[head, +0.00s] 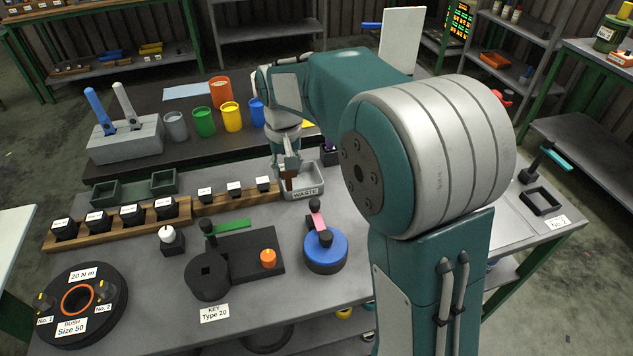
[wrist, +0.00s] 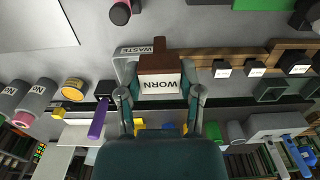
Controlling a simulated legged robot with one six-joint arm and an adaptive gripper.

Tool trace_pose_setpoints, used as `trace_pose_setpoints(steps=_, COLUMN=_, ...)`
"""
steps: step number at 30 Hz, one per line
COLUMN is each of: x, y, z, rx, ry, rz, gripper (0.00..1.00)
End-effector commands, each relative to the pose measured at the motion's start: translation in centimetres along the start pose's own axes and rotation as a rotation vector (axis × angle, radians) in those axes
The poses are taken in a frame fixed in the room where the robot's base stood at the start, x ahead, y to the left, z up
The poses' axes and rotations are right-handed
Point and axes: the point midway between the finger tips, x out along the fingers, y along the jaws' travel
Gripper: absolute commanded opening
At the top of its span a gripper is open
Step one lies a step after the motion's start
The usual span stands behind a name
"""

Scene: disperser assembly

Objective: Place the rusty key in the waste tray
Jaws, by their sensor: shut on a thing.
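The rusty key is a brown block with a white label reading WORN. It shows in the wrist view (wrist: 160,60) between the fingers and in the head view (head: 288,184) below the gripper. My gripper (wrist: 160,98) is shut on it; the gripper also shows in the head view (head: 287,172). The grey waste tray (head: 305,193), labelled WASTE, is just below and beside the key in the head view. In the wrist view the tray (wrist: 124,68) lies behind the key, which partly hides it. I cannot tell whether the key touches the tray.
A wooden rack (head: 237,196) with small black labelled pieces stands left of the tray. A blue round part (head: 326,254) with a pink handle is in front. Coloured cups (head: 204,122) stand on the table behind. A purple-handled tool (wrist: 97,119) is close to the tray.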

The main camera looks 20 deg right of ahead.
Motion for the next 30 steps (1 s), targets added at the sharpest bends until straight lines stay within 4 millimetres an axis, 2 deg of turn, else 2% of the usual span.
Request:
trace_pose_setpoints(steps=5, x=0.7, y=0.6, z=-1.7, rx=0.0, ry=-0.001, rz=-0.001, gripper=0.0)
trace_pose_setpoints(steps=16, x=4.2, y=4.3, z=-8.7, rx=0.002, ry=0.001, rz=-0.006, gripper=0.0)
trace_pose_setpoints(steps=21, x=7.2, y=5.0, z=-10.9, rx=0.0, ry=0.0, rz=-0.005, gripper=0.0)
trace_pose_setpoints(steps=24, x=8.5, y=5.4, z=-11.9, rx=0.0, ry=0.001, rz=-0.005, gripper=0.0)
trace_pose_setpoints(steps=30, x=9.7, y=5.8, z=-12.8, rx=0.0, ry=0.002, rz=-0.005, gripper=0.0)
